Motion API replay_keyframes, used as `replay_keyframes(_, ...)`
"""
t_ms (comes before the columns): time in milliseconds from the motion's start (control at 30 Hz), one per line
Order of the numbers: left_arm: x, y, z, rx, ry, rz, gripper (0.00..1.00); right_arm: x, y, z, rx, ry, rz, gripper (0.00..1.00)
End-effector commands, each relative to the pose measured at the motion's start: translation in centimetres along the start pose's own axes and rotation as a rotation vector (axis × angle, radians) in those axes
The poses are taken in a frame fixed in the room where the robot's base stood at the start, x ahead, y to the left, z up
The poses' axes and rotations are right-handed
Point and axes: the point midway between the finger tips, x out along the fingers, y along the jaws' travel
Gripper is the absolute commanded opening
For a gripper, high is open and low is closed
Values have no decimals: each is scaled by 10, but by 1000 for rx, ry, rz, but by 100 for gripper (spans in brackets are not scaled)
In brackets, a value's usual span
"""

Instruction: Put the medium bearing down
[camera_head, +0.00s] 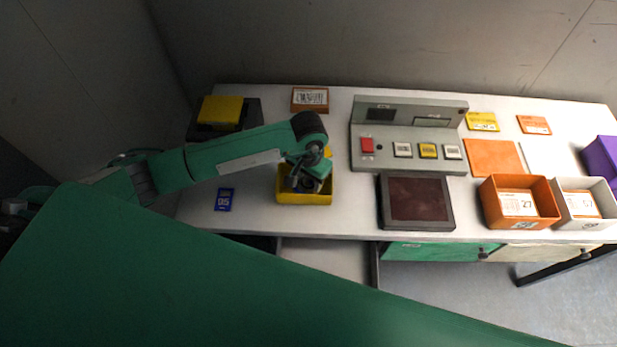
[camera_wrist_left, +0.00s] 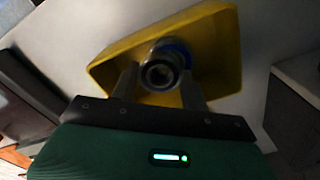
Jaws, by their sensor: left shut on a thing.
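My left gripper (camera_wrist_left: 162,90) is over the yellow bin (camera_head: 306,199), pointing down. It is shut on the medium bearing (camera_wrist_left: 160,70), a metal ring with a dark centre, held between the two fingers. The yellow bin also shows in the left wrist view (camera_wrist_left: 225,50), around and behind the bearing. A blue area shows just behind the bearing; I cannot tell what it is. In the head view my wrist hides much of the bin's inside and the bearing. I cannot tell whether the bearing touches the bin floor. My right gripper is not in view.
A grey console (camera_head: 400,140) with buttons stands right of the bin, with a dark red pad (camera_head: 418,199) before it. An orange bin (camera_head: 545,197) and a white bin (camera_head: 603,190) stand further right. A blue card (camera_head: 223,199) lies left, with clear white table around it.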

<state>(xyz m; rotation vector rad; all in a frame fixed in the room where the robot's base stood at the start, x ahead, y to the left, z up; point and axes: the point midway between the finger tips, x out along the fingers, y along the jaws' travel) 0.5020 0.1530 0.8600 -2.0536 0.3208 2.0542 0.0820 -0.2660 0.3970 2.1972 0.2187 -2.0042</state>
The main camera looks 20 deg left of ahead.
Motion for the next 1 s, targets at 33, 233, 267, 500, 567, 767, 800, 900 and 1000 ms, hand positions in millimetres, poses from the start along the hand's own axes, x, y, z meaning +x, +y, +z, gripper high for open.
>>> replay_keyframes(33, 2, 0, 0, 0, 1, -1, 20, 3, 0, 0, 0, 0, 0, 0)
replay_keyframes(233, 2, 0, 0, 0, 1, 0, 56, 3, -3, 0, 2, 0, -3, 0)
replay_keyframes(267, 2, 0, 0, 0, 1, 0, 62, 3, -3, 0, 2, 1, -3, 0)
replay_keyframes(500, 2, 0, 0, 0, 0, 0, 68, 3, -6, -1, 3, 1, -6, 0)
replay_keyframes(567, 2, 0, 0, 0, 0, 0, 68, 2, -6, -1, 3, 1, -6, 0)
replay_keyframes(767, -7, 0, 0, 0, -1, 1, 68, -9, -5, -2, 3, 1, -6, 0)
replay_keyframes(800, -10, 0, 0, 0, -1, 2, 68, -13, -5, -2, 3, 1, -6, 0)
replay_keyframes(900, -18, -1, -2, 1, 6, -1, 68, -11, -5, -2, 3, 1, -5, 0)
replay_keyframes(1000, -38, -2, -2, 2, 7, -3, 68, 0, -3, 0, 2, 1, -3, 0)
